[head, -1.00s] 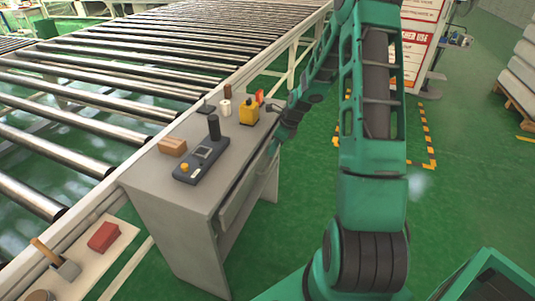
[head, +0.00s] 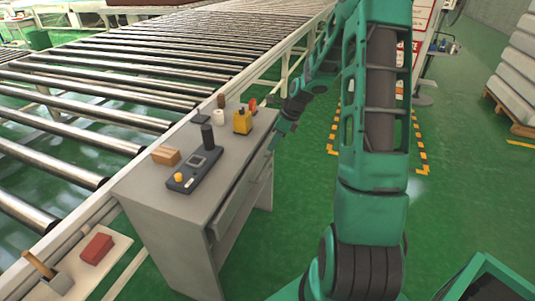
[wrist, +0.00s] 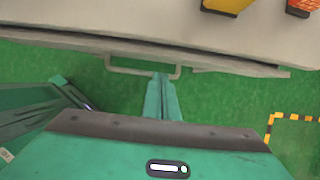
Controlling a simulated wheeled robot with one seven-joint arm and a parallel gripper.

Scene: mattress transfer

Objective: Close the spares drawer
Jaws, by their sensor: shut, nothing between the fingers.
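The spares drawer (head: 240,196) is in the front of the grey workbench (head: 150,196). Its front sits slightly out from under the top, with a thin dark gap along the edge in the wrist view. Its pale bar handle (wrist: 116,70) sticks out from the front. My gripper (wrist: 161,78) is shut and empty, its green fingertips at the handle bar near its right half. Whether they touch it I cannot tell. In the head view my gripper (head: 273,142) is small at the bench's far right edge. The drawer's inside is hidden.
On the bench top stand a dark control box (head: 194,172), a tan block (head: 166,155), a yellow item (head: 242,122) and a white cup (head: 219,116). A roller conveyor (head: 100,100) runs behind.

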